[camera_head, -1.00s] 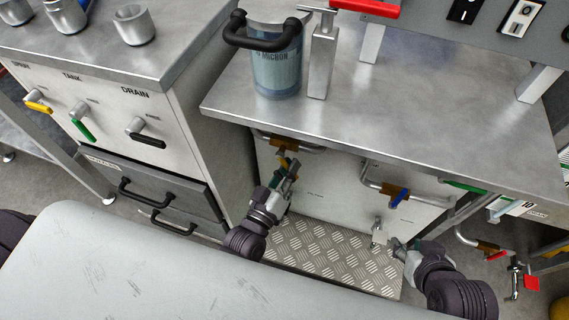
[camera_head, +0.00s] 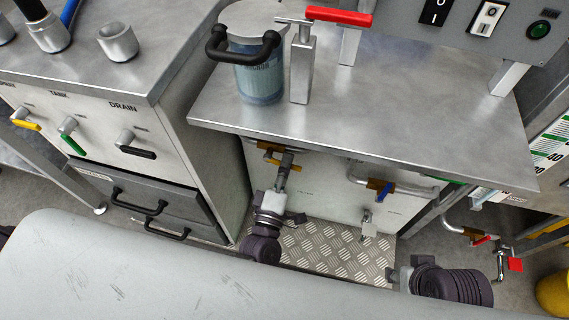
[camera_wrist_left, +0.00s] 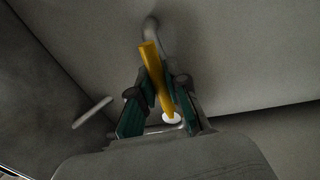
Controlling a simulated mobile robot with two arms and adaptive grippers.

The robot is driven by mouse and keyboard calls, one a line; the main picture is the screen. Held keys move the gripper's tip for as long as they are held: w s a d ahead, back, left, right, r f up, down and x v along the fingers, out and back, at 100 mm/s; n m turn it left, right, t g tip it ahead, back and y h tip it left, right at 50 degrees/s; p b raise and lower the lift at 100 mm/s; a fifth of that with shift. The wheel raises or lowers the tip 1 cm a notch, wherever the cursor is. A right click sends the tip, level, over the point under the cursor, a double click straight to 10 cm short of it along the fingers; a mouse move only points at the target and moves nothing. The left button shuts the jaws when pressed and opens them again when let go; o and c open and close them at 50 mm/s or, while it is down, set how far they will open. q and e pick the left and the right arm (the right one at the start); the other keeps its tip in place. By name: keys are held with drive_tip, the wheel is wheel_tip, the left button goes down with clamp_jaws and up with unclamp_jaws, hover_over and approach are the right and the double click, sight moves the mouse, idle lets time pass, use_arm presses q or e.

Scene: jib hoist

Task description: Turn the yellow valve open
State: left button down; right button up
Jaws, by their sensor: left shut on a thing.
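The yellow valve handle (camera_wrist_left: 156,80) shows in the left wrist view as a long yellow lever with a white round piece at its lower end. It lies between the green-edged fingers of my left gripper (camera_wrist_left: 160,108), which is shut on it. In the head view the valve's brass body (camera_head: 276,146) sits on a pipe under the front edge of the steel table. My left gripper (camera_head: 284,164) reaches up to it from below and hides part of the handle. My right gripper (camera_head: 396,276) is low at the right, apart from the valves, its fingers unclear.
A blue-handled valve (camera_head: 382,190) and a small tap (camera_head: 367,222) are to the right of my left gripper. The steel table (camera_head: 350,120) overhangs them. A cabinet (camera_head: 95,130) with yellow, green and black handles stands left. A chequered plate (camera_head: 325,248) lies below.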

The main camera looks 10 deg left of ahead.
use_arm(q)
drive_tip(key=shift+r+n+y, duration=0.3)
drive_tip(key=shift+r+n, duration=0.05)
drive_tip(key=shift+n, duration=0.65)
drive_tip(key=c, duration=1.1)
unclamp_jaws()
drive_tip(key=shift+c, duration=0.2)
drive_tip(key=s+f, duration=0.2)
drive_tip(key=s, duration=0.9)
drive_tip(key=shift+s+a+f, duration=0.15)
drive_tip(key=shift+s, duration=0.25)
